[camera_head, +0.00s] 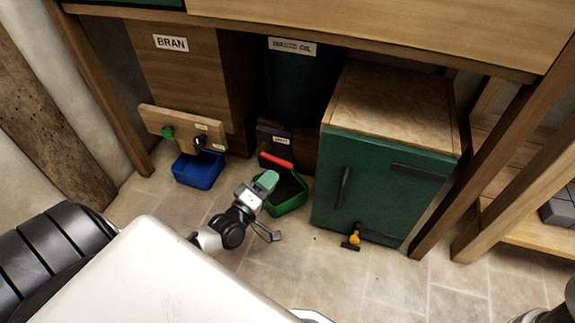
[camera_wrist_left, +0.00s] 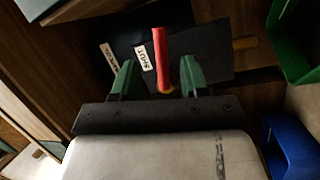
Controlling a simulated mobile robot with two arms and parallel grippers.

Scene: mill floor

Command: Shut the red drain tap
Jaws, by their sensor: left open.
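The red tap handle (camera_head: 276,161) sits on a dark plate (camera_head: 274,134) with a white label, under the dark waste oil tank (camera_head: 300,85). In the left wrist view the red handle (camera_wrist_left: 160,48) lies across the plate, beside a label reading SHUT (camera_wrist_left: 145,58). My left gripper (camera_head: 266,182) is open in front of the handle. In the wrist view its green fingertips (camera_wrist_left: 159,78) stand either side of the handle's near end, with gaps showing. I cannot tell whether they reach around it in depth. My right gripper is not in view.
A green tray (camera_head: 296,204) stands below the tap and a blue tray (camera_head: 191,176) to its left, under the bran bin's board (camera_head: 150,117). Tiled floor in front is free.

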